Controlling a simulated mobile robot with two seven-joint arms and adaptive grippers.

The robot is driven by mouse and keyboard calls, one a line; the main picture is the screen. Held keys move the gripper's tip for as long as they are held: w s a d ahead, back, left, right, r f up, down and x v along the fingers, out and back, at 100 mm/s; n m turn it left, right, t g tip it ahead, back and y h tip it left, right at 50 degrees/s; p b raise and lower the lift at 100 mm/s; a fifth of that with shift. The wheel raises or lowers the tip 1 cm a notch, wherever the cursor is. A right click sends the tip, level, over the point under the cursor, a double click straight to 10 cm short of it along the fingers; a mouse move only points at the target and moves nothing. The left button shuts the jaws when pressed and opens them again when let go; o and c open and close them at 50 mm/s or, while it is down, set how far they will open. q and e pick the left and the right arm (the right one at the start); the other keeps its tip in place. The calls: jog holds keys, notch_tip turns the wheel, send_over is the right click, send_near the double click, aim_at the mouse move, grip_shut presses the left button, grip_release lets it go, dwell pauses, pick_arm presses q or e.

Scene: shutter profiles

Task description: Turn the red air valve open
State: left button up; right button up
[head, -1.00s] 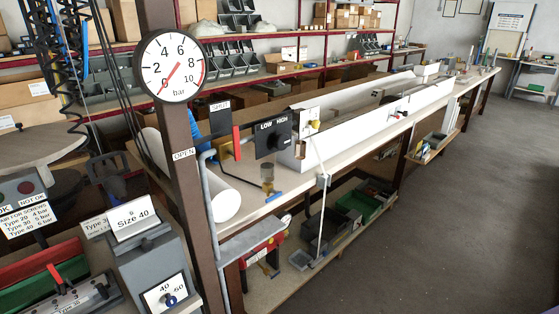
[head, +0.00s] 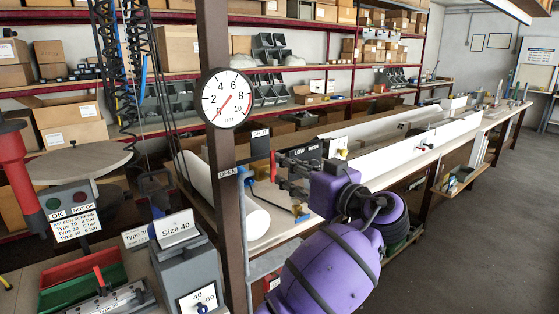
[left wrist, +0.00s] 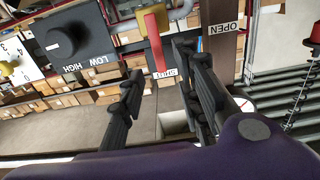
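The red air valve handle (head: 272,165) stands upright beside the brown post, its end by the SHUT label (head: 261,133). The OPEN label (head: 228,172) is on the post. In the left wrist view, which is upside down, the red handle (left wrist: 156,42) hangs from the brass valve body, its end by the SHUT label (left wrist: 165,74). My left gripper (head: 285,168) is open, with its fingers towards the valve from the right. In the wrist view the handle's end shows between the spread fingertips (left wrist: 160,68); contact cannot be told. My right gripper is not in view.
The pressure gauge (head: 226,98) on the brown post (head: 212,40) points near 0. The black LOW/HIGH regulator (head: 304,152) is behind my left gripper. The grey Size 40 box (head: 188,265) stands at the front left. A red tool (head: 14,165) hangs at the left edge.

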aim_at(273, 158)
pick_arm(q)
jog(key=p+x, duration=0.1)
jog(key=x, duration=0.6)
jog(key=shift+r, duration=0.15)
jog(key=shift+w+a, duration=0.25)
jog(key=shift+w, duration=0.15)
jog(key=shift+c, duration=0.2)
grip_shut()
jog(key=shift+f, duration=0.2)
